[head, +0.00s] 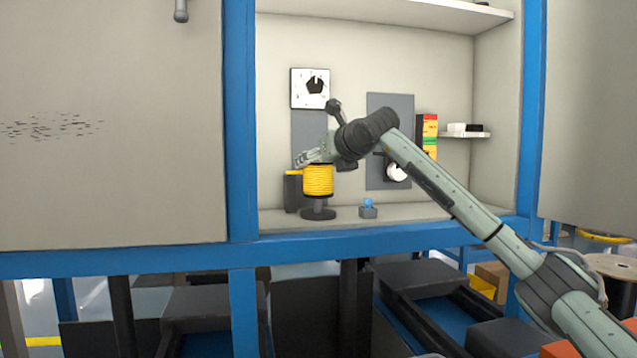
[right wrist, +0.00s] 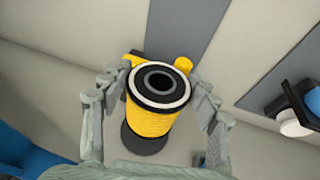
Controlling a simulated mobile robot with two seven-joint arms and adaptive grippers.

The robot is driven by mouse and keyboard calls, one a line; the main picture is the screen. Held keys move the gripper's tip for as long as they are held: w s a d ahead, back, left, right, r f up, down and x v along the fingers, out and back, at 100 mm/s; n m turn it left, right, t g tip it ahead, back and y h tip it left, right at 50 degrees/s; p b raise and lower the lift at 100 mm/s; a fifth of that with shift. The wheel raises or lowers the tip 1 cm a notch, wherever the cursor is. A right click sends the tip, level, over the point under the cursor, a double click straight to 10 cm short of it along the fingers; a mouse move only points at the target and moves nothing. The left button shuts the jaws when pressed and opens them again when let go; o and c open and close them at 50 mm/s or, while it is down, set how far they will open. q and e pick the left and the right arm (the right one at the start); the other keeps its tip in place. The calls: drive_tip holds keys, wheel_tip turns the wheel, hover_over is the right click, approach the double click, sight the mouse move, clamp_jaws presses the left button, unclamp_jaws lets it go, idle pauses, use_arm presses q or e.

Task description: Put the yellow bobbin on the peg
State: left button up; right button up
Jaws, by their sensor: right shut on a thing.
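The yellow bobbin (head: 318,181) is upright above a round black base (head: 318,214) with a short grey post, on the shelf inside the blue-framed bay. Part of the post shows between the bobbin's underside and the base; I cannot tell whether it enters the bobbin. My right gripper (head: 314,157) is shut on the bobbin near its top. In the right wrist view the bobbin (right wrist: 150,115) sits between both fingers, its dark top flange and centre hole facing the camera. The black base (right wrist: 143,141) shows partly below it. My left gripper is not in view.
A small blue-topped button box (head: 368,209) is to the right on the shelf. A dial panel (head: 310,88) and a red, yellow and green stack (head: 429,135) are behind.

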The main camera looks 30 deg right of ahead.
sight(318, 178)
wheel_tip(318, 178, down, 4)
drive_tip(key=shift+r+b, duration=0.15)
drive_tip(key=shift+b, duration=0.35)
drive_tip(key=o, duration=1.2)
drive_tip(key=shift+o, duration=0.2)
drive_tip(key=v, duration=1.2)
drive_tip(key=shift+p, duration=0.35)
drive_tip(key=shift+r, duration=0.1)
